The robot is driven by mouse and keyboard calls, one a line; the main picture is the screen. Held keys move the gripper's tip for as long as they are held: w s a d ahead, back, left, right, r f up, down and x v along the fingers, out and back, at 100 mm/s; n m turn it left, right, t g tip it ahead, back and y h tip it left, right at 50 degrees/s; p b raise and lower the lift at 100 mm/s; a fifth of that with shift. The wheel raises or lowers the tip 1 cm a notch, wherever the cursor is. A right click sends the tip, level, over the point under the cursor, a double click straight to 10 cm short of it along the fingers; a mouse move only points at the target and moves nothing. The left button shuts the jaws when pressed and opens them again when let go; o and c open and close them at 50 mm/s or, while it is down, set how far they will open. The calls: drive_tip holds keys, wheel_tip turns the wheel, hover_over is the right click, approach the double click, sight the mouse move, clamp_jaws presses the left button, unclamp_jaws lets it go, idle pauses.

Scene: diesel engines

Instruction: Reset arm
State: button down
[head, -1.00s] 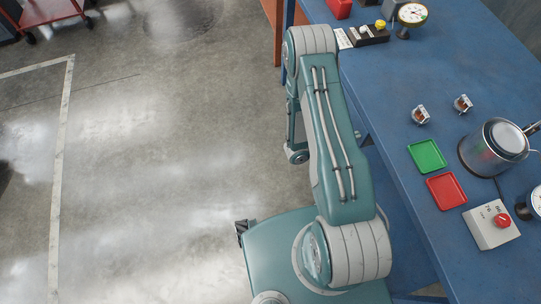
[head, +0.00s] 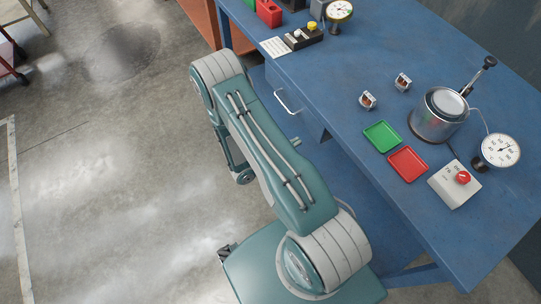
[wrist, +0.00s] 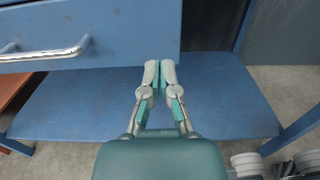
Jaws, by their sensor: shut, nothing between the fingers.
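My gripper (wrist: 159,75) is in the wrist view, with its two grey and teal fingers together and nothing between them. It points at the blue workbench, just below the drawer front (wrist: 110,35) and above the lower shelf (wrist: 215,105). In the head view my folded arm stands beside the bench's near side, and the gripper itself is hidden there.
The blue bench (head: 330,85) carries a green tray (head: 382,137), a red tray (head: 407,164), a metal pot (head: 437,118), a gauge (head: 500,150) and a control box with a red knob (head: 455,186). A drawer handle (head: 286,102) sticks out near my arm. Open concrete floor (head: 110,180) lies left.

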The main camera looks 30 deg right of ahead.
drive_tip(key=a, duration=0.7)
drive_tip(key=s+a+r+m+t+y, duration=0.1)
drive_tip(key=s+a+r+m+y, duration=0.2)
drive_tip(key=r, duration=0.9)
drive_tip(key=s+a+r+m+t+y, duration=0.2)
drive_tip(key=s+a+r+m+y, duration=0.1)
drive_tip(key=r+m+y, duration=0.6)
drive_tip(key=s+a+r+m+t+y, duration=0.2)
drive_tip(key=s+a+r+m+y, duration=0.2)
drive_tip(key=r, duration=1.2)
drive_tip(key=shift+s+m+y, duration=0.25)
drive_tip(key=shift+m+y, duration=0.75)
drive_tip(key=shift+m, duration=0.2)
drive_tip(key=shift+r, duration=0.1)
